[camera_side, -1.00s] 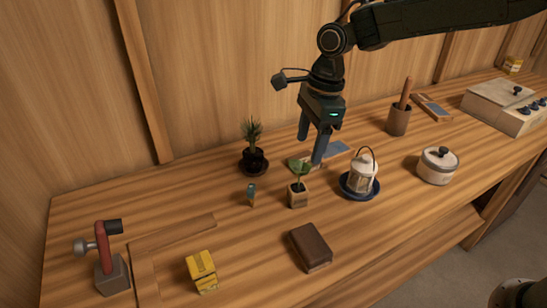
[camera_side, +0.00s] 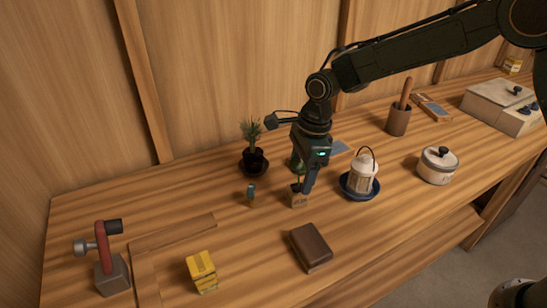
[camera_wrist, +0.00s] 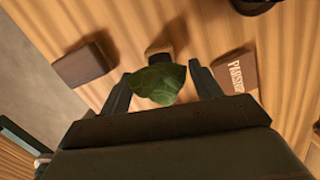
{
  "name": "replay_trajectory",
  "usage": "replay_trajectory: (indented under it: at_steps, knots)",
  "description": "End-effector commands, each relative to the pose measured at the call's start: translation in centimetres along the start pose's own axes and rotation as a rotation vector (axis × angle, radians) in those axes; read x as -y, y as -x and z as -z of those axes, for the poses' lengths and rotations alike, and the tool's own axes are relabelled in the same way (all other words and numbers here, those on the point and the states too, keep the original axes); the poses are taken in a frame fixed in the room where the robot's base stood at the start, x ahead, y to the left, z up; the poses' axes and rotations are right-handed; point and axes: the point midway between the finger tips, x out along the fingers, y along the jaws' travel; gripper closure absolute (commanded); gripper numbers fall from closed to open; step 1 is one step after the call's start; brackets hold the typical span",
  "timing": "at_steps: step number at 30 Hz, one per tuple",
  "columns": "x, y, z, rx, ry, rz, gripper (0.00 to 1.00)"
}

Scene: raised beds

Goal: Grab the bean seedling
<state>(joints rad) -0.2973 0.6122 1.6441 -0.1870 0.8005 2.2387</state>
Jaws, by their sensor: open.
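The bean seedling's green leaf (camera_side: 297,165) shows beside my gripper in the side view. Its small wooden pot (camera_side: 298,199) stands upright on the bench. My gripper (camera_side: 302,185) points down over the pot, open, with its fingers low around the plant. The stem is hidden under the leaf and behind the fingers.
A parsnip packet (camera_wrist: 237,72) lies close by.

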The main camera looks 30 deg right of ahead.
Motion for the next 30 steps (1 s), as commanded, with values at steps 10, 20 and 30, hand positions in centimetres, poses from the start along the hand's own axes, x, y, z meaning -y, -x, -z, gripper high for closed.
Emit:
replay_trajectory:
  at_steps: [10,20,30]
  knots:
    - [0.0,-0.7,0.1,-0.001,0.000,-0.001,0.36]
    - [0.0,-3.9,0.4,-0.002,0.000,-0.001,0.36]
    - [0.1,-5.7,0.3,-0.001,0.001,0.000,0.36]
